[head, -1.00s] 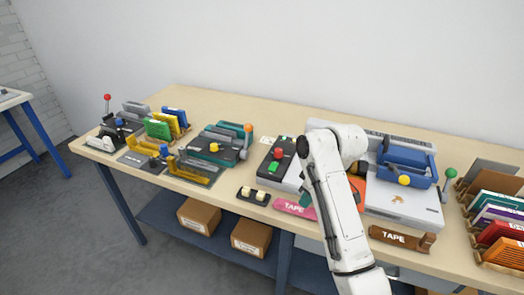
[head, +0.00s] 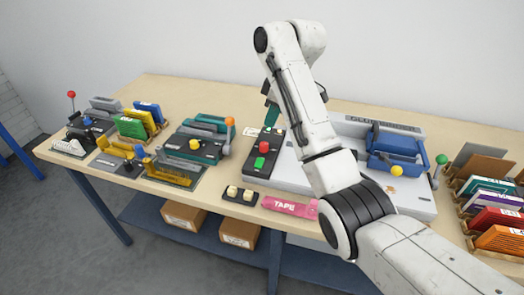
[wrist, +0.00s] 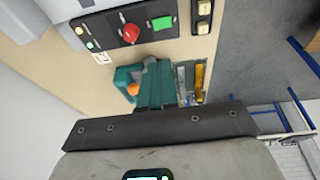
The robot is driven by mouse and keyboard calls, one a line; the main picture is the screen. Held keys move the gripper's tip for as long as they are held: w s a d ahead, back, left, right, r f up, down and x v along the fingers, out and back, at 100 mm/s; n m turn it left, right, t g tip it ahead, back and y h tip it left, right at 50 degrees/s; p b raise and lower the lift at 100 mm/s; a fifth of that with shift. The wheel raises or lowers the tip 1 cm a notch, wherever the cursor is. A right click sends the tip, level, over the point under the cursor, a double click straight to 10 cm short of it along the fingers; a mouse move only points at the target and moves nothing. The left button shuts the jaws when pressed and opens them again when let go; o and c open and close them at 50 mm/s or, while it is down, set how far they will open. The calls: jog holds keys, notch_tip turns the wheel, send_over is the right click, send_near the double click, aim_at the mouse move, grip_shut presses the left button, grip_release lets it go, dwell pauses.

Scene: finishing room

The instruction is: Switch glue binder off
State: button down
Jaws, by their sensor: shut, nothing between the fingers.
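The glue binder (head: 345,130) is a wide, pale grey machine on the bench, partly hidden behind my arm. At its left end is a dark control panel with a red round button (head: 265,147) and a green square button (head: 260,162). My gripper (head: 271,118) has teal fingers, is shut and empty, and hangs above the far end of the panel, apart from the buttons. Its fingers (wrist: 152,70) also show in the wrist view.
A teal machine with an orange-knobbed lever (head: 200,140) stands left of the panel. A blue-topped unit (head: 398,150) and folder racks (head: 495,200) are at right.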

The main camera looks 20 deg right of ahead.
jog(key=p, duration=0.1)
send_near(261, 159)
jog(key=x, duration=0.2)
jog(key=a+x, duration=0.1)
jog(key=x, duration=0.2)
jog(key=shift+d+f, duration=0.1)
jog(key=shift+f, duration=0.45)
jog(key=shift+w+f, duration=0.1)
jog(key=shift+f, duration=0.15)
jog(key=shift+w+d+f, duration=0.15)
jog(key=shift+d+f, duration=0.05)
jog(key=shift+f, duration=0.05)
jog(key=shift+a, duration=0.1)
jog(key=shift+s+a+r+p, duration=0.15)
jog(key=shift+s+p, duration=0.15)
jog(key=shift+p, duration=0.35)
jog(key=shift+s+a+p, duration=0.3)
jog(key=shift+s+p, duration=0.1)
jog(key=shift+p, duration=0.35)
